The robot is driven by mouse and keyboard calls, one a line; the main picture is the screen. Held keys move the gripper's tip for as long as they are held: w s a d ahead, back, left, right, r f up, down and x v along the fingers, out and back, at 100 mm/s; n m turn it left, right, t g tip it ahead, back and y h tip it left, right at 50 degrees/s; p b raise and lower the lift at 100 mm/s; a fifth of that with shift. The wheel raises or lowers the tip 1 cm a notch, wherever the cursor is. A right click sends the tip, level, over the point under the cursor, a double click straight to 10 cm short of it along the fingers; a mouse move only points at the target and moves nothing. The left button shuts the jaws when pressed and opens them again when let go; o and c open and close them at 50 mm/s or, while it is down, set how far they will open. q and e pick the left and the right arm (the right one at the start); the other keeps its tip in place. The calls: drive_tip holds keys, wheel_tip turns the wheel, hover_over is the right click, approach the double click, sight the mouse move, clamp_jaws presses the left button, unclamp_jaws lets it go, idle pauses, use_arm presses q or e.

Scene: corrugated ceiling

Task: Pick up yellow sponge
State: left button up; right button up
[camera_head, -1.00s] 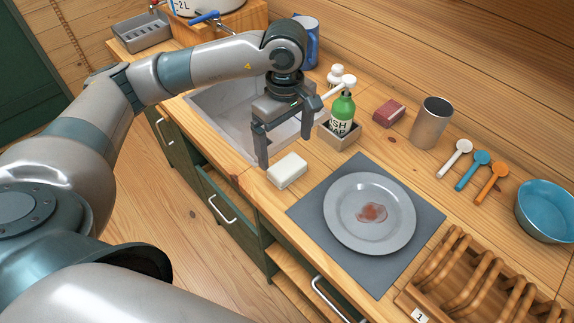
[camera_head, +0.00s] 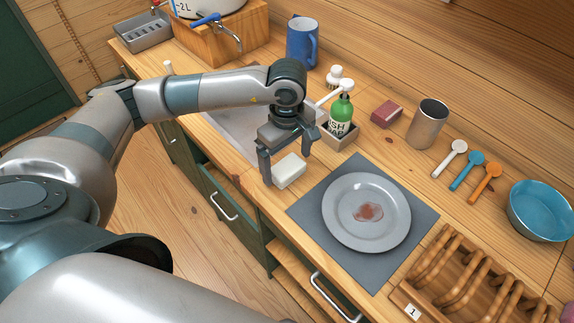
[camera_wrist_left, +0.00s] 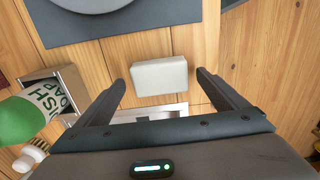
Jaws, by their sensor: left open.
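A pale cream-white block (camera_head: 290,171), the nearest thing here to a sponge, lies on the wooden counter between the sink and the grey mat; I see no clearly yellow sponge. My left gripper (camera_head: 287,168) is open and points down over the block, with a finger on either side in this view. In the left wrist view the block (camera_wrist_left: 159,77) lies flat, just ahead of and between the open fingertips (camera_wrist_left: 160,84). Whether the fingers touch it I cannot tell. My right gripper is not in view.
A grey plate (camera_head: 340,235) with a reddish stain lies on a grey mat (camera_head: 305,212). A green soap bottle (camera_head: 341,110) stands in a small box behind the gripper. A reddish block (camera_head: 386,113), metal cup (camera_head: 428,124) and wooden rack (camera_head: 440,275) are further right.

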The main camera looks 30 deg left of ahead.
use_arm(q)
drive_tip(key=shift+f, duration=0.2)
idle(0.3)
drive_tip(key=c, duration=1.1)
drive_tip(key=shift+c, duration=0.2)
drive_tip(key=shift+r, duration=0.15)
